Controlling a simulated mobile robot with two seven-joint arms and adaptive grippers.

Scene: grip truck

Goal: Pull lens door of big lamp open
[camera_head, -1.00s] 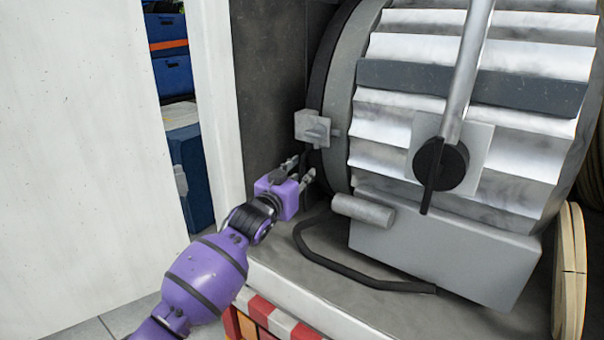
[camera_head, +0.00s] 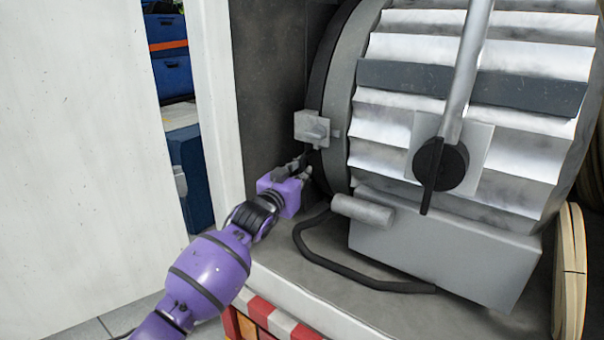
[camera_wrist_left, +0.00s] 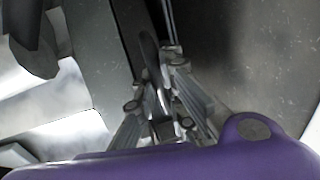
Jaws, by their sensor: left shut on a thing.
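The big lamp (camera_head: 340,85) is a large grey drum with a ribbed metal side, lying on the truck bed with its front toward the left. The lens door (camera_head: 319,80) is the dark ring along its left edge, and it sits against the drum. My left gripper (camera_head: 303,165) is at the lower part of this ring, just below a small grey latch block (camera_head: 311,127). In the left wrist view, its fingers (camera_wrist_left: 157,90) are shut on a dark thin edge (camera_wrist_left: 149,52), which looks like part of the lens door. My right gripper is out of view.
A grey wall panel (camera_head: 272,90) stands close to the left of the lens door. A black cable (camera_head: 320,262) curves over the bed (camera_head: 335,300). The yoke bar (camera_head: 468,70) crosses the lamp, and a white door (camera_head: 75,150) is at the far left.

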